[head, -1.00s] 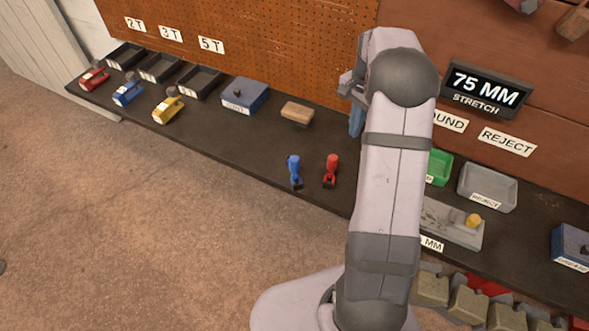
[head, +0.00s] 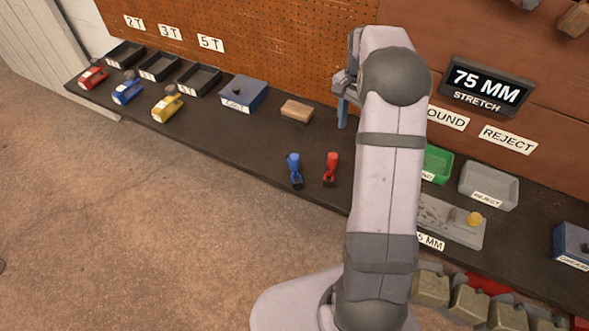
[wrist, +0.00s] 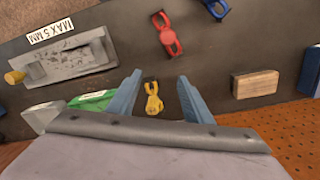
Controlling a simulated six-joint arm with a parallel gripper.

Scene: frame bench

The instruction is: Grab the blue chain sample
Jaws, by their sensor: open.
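A wooden block (head: 297,111) and a blue box (head: 244,95) are at the back. A grey gauge plate (head: 455,224), green bin (head: 438,164) and reject tray (head: 488,186) stand right of my arm. Bench left of the blue sample is clear.

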